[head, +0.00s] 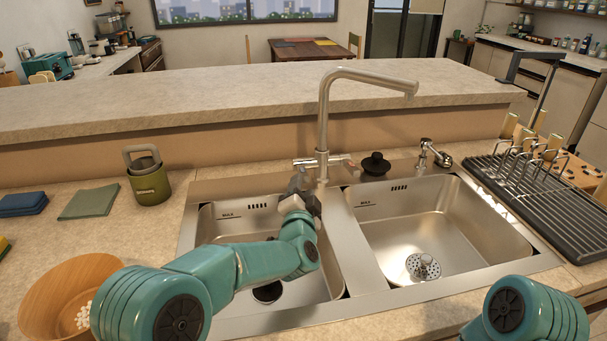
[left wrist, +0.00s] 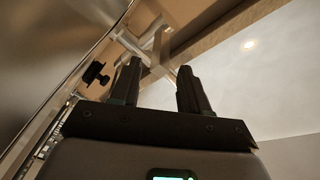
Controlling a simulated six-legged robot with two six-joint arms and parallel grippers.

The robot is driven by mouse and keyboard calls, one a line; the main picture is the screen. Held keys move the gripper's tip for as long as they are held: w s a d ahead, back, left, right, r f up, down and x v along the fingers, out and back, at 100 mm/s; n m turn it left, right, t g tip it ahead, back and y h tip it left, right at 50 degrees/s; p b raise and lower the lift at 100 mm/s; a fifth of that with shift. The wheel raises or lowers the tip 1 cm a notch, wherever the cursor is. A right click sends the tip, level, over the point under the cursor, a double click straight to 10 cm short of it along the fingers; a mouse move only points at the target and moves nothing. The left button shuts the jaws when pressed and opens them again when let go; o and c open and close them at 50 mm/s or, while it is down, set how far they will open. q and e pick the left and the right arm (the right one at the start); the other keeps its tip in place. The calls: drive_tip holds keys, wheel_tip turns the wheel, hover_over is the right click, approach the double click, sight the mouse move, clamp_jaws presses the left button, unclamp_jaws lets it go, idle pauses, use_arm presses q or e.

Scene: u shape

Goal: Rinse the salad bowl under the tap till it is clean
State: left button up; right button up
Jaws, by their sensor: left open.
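The wooden salad bowl (head: 70,290) stands on the counter at the lower left, partly hidden by my left arm. White bits lie in it. The tall steel tap (head: 324,120) rises behind the double sink, its spout turned to the right. No water shows from it. My left gripper (head: 300,183) is over the back of the left basin, just in front of the tap's base and left handle. In the left wrist view the left gripper (left wrist: 158,82) is open with nothing between its fingers; the tap (left wrist: 155,50) shows beyond them. My right gripper is out of view.
The left basin (head: 225,228) and right basin (head: 400,225) are empty apart from drain fittings. A black stopper (head: 375,164) sits behind the sink. A green canister (head: 149,178) and cloths (head: 88,202) are left; a dish rack (head: 545,190) is right.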

sight(301, 172)
use_arm(q)
drive_tip(key=shift+w+d+p, duration=0.15)
drive_tip(key=shift+w+p, duration=0.25)
drive_tip(key=shift+w, duration=2.55)
